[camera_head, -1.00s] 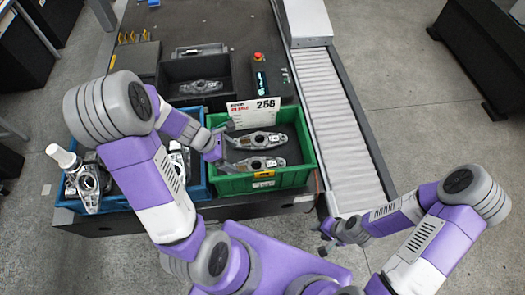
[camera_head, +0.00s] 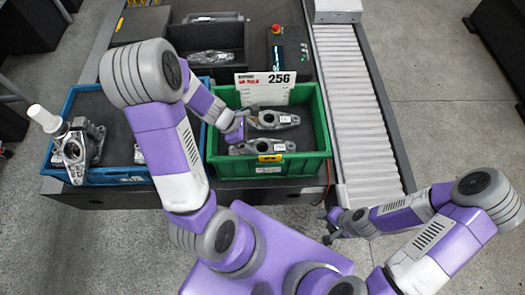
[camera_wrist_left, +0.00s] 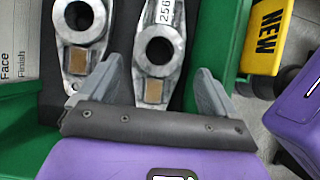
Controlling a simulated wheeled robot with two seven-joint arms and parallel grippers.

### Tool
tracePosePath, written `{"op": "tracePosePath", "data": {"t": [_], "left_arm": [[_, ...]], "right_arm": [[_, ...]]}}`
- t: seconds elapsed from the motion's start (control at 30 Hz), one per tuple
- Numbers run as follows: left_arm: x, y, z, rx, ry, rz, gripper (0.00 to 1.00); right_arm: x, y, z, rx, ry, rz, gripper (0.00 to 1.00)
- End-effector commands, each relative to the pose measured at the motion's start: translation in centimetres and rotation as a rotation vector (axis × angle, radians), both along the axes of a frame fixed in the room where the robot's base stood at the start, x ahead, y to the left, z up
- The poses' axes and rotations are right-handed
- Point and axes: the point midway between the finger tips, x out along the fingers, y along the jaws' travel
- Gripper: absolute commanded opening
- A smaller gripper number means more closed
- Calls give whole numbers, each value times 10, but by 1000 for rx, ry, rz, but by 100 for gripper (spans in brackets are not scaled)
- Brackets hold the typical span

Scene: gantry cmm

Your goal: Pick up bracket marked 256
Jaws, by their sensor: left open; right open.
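Two grey metal brackets lie side by side in the green bin (camera_head: 322,125). The bracket marked 256 (camera_wrist_left: 158,45) has a white label reading 256 in the left wrist view; it appears to be the near one in the head view (camera_head: 264,147). The other bracket (camera_head: 274,120) lies behind it, and at left in the wrist view (camera_wrist_left: 80,25). My left gripper (camera_wrist_left: 157,90) is open over the bin, with the near end of the marked bracket seen between its fingers; contact cannot be told. My right gripper (camera_head: 332,226) is open and empty, outside the bin at front right.
A white card reading 256 (camera_head: 264,90) stands at the bin's back. A blue bin (camera_head: 62,107) with castings stands left, a dark tray (camera_head: 230,40) behind. A roller conveyor (camera_head: 355,110) runs along the right.

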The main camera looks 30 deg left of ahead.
Motion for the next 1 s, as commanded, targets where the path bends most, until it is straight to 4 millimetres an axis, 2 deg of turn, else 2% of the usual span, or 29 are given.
{"op": "tracePosePath", "data": {"t": [0.03, 0.27, 0.5, 0.6, 0.9, 1.0], "left_arm": [[2, -3, -10, -1, 1, -2, 91], [7, -11, -24, 0, 0, -1, 91], [16, -27, -59, 1, 1, -1, 91], [19, -31, -67, 1, 0, -1, 91], [21, -33, -68, 0, -1, 0, 91], [21, -33, -68, 0, -1, 0, 77]], "right_arm": [[0, 0, -7, 0, 0, 0, 43], [0, 0, -15, 0, 0, 0, 43], [0, 0, -38, 0, 0, 0, 43], [0, 0, -43, 0, 0, 0, 43], [0, 0, -43, 0, 0, 0, 43], [0, 0, -43, 0, 0, 0, 43]]}}
